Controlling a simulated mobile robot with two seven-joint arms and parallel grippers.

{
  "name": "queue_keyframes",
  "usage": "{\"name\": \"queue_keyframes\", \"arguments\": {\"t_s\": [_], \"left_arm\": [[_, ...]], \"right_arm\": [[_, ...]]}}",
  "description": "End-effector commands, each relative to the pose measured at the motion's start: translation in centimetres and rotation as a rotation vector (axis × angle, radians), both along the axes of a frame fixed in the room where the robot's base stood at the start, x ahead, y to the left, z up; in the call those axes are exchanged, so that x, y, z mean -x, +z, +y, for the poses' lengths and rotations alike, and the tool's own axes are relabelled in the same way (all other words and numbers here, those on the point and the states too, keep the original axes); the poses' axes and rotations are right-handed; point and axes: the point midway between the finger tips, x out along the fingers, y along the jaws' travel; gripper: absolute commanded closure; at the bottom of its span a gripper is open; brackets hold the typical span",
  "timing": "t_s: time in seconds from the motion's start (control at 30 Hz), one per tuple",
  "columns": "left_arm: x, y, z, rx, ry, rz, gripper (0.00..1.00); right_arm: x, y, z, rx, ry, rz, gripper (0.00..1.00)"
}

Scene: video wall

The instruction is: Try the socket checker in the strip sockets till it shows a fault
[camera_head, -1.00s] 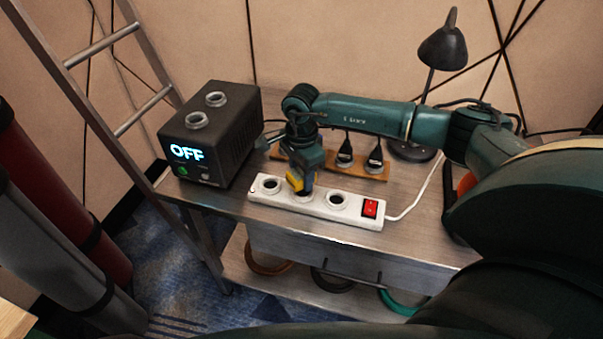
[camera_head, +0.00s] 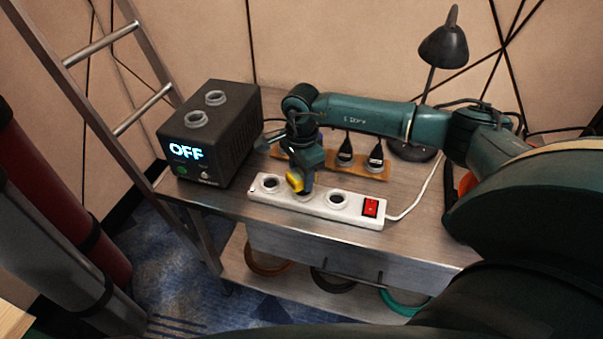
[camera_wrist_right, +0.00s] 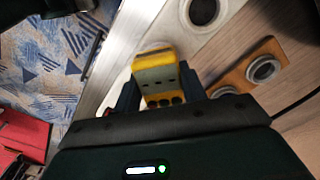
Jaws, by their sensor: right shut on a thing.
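The white strip (camera_head: 258,191) lies along the front of the bench, with a red rocker switch (camera_head: 370,207) at its right end. Its left socket (camera_head: 270,184) and right socket (camera_head: 336,198) are uncovered. My right gripper (camera_head: 302,186) is shut on the yellow and grey socket checker (camera_head: 295,183) at the middle socket, which is mostly hidden. I cannot tell whether the checker is seated or just above. In the right wrist view the checker (camera_wrist_right: 158,75) sits between the fingers; its small windows look dark. My left gripper is out of view.
A black box (camera_head: 215,135) reading OFF, with two round sockets on top, stands left of the strip. Behind the strip is a wooden board (camera_head: 372,174) with black plugs. A black lamp (camera_head: 443,48) stands at the back right. A ladder (camera_head: 130,60) leans at left.

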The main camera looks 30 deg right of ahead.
Motion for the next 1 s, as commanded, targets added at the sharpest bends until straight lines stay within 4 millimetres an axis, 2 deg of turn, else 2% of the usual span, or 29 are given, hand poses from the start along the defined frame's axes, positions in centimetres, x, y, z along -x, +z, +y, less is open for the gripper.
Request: {"name": "queue_keyframes", "arguments": {"t_s": [0.37, 1.0], "left_arm": [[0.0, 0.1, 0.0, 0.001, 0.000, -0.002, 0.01], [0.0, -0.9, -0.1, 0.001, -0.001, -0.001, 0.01]], "right_arm": [[0.0, 0.0, 0.0, 0.000, 0.000, -0.001, 0.86], [0.0, -1.2, 0.0, 0.000, 0.000, 0.000, 0.86]]}}
